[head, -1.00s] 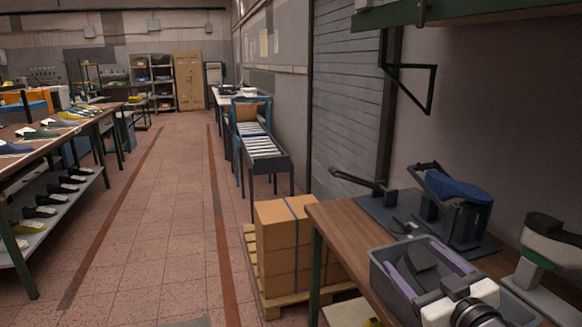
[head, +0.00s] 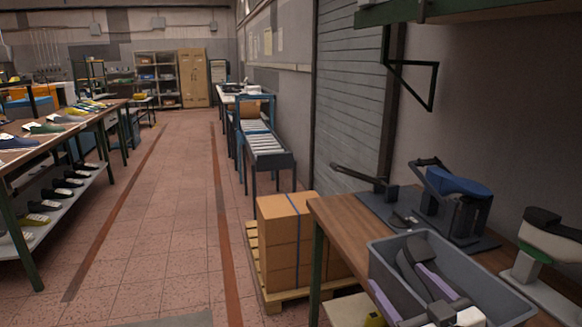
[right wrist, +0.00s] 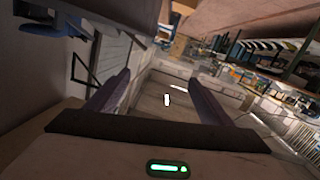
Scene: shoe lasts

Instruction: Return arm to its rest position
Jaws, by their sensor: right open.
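My right gripper (head: 398,276) is low in the head view, at the near left side of a grey bin (head: 505,297) on the wooden bench. Its two purple fingers are spread apart with nothing between them. The right wrist view also shows the open gripper (right wrist: 160,78), with the room tilted beyond its empty fingers. Dark grey pieces (head: 414,262) lie in the bin; I cannot tell exactly what they are. My left gripper is out of view.
The wooden bench (head: 345,222) carries a dark fixture holding a blue shoe last (head: 455,187), and a white-and-green device (head: 550,238) at right. Cardboard boxes (head: 283,235) on a pallet stand left of the bench. A green shelf (head: 470,12) overhangs. The tiled aisle is clear.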

